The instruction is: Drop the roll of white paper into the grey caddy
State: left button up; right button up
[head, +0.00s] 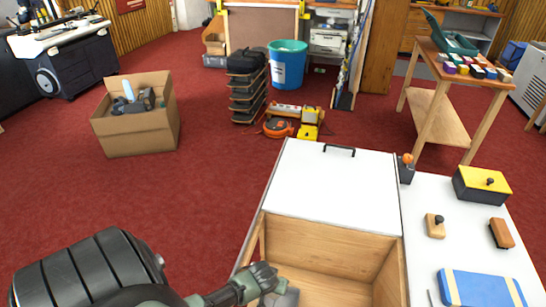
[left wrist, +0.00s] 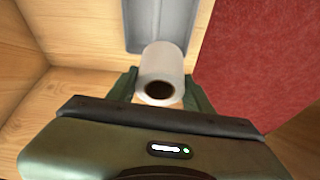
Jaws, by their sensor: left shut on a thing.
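The roll of white paper (left wrist: 165,60) is between the fingers of my left gripper (left wrist: 160,88) in the left wrist view, its dark hollow end facing the camera. My left gripper is shut on it. The grey caddy (left wrist: 165,15) lies just beyond the roll, against pale wood, and the roll overlaps its near end in the picture. I cannot tell how high the roll is above it. In the head view my left gripper (head: 264,279) is at the left side of the open wooden compartment (head: 330,250); the roll is hidden there. My right gripper is not in view.
A white panel with a dark handle (head: 339,150) lies behind the compartment. The white top to the right bears a yellow-lidded box (head: 482,186), a blue case (head: 482,288) and small wooden tools. A cardboard box (head: 136,118) stands on the red floor, clear around it.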

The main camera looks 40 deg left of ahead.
pick_arm(q)
jog(key=shift+f, duration=0.5)
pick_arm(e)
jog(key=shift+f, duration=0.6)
pick_arm(q)
jog(key=o, duration=1.5)
jog(key=shift+c, duration=0.2)
jog(key=shift+r, duration=0.1)
jog(key=p+v, duration=0.1)
jog(key=v, duration=0.6)
jog(key=shift+s+r, duration=0.15)
jog(key=shift+r, duration=0.1)
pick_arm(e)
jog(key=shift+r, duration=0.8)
